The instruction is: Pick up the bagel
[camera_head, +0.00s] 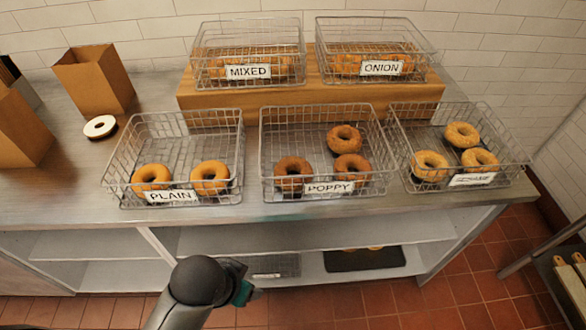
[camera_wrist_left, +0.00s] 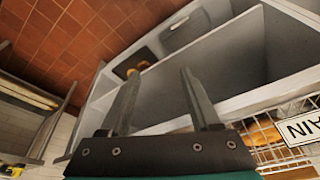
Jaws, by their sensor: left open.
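Bagels lie in three front wire baskets in the head view. The PLAIN basket (camera_head: 122,150) holds two, a left bagel (camera_head: 151,178) and a right bagel (camera_head: 210,178). The POPPY basket (camera_head: 265,140) holds three darker bagels (camera_head: 293,172). The right front basket (camera_head: 515,150) holds three bagels (camera_head: 462,135); its label is hard to read. My left gripper (camera_head: 243,287) is in front of the counter, below its top. In the left wrist view its two fingers (camera_wrist_left: 157,98) are apart with nothing gripped. The PLAIN basket's edge (camera_wrist_left: 268,130) shows there at lower right. My right gripper is not visible.
MIXED (camera_head: 205,70) and ONION (camera_head: 330,50) baskets stand on a wooden riser (camera_head: 230,103). A dark tray (camera_head: 365,259) lies on the lower shelf. The counter's front edge lies beyond my left gripper.

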